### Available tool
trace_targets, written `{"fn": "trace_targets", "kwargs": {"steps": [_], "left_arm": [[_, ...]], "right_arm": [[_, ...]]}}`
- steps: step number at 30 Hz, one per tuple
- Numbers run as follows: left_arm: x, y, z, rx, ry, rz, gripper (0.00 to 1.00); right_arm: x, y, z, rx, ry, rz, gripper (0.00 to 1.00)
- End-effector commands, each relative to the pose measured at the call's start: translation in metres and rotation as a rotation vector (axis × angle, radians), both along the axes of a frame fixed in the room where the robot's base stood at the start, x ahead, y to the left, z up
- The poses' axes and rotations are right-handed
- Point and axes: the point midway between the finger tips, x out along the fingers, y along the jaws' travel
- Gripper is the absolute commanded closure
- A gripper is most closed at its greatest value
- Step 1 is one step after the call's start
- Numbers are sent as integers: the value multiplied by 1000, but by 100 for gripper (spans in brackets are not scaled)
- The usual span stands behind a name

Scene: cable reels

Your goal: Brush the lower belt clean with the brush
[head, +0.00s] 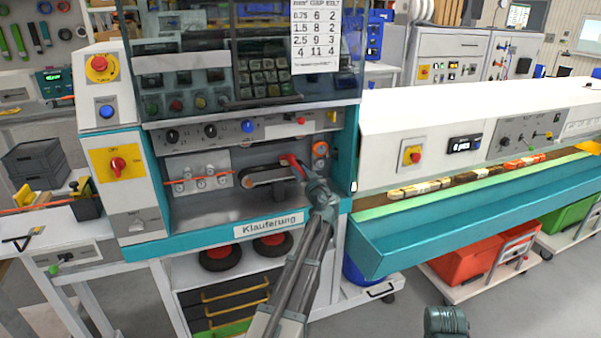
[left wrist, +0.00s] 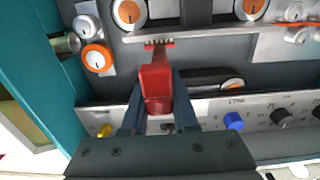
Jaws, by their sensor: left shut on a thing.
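The red brush (left wrist: 155,80) is held between the two fingers of my left gripper (left wrist: 160,108), which is shut on its handle. Its short pale bristles face the top of the left wrist view. In the head view the red brush (head: 291,159) shows beside my left gripper (head: 303,170), at the right end of the lower belt (head: 268,175), a dark band on rollers in the machine's recess. The lower belt also shows at the top of the left wrist view (left wrist: 196,12), between orange-ringed rollers. I cannot tell whether the bristles touch it.
A control panel (head: 235,130) with knobs overhangs the recess, and a teal ledge (head: 190,240) runs along its front. An orange-ringed roller (head: 320,149) sits at the recess's right. A long teal trough (head: 450,220) extends to the right. The recess floor looks clear.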

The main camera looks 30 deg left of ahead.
Motion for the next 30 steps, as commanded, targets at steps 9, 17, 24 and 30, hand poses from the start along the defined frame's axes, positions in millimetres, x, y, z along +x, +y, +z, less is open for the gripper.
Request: {"fn": "trace_targets", "kwargs": {"steps": [9, 17, 24, 30], "left_arm": [[-22, 18, -2, 0, 0, 2, 100], [-30, 26, -3, -1, 1, 4, 100], [-36, 30, -2, -1, 0, 6, 100], [-49, 41, -1, -1, 0, 6, 100]], "right_arm": [[0, 0, -2, 0, 0, 0, 55], [0, 0, -2, 0, 0, 0, 55], [0, 0, -2, 0, 0, 0, 55], [0, 0, -1, 0, 0, 0, 55]]}}
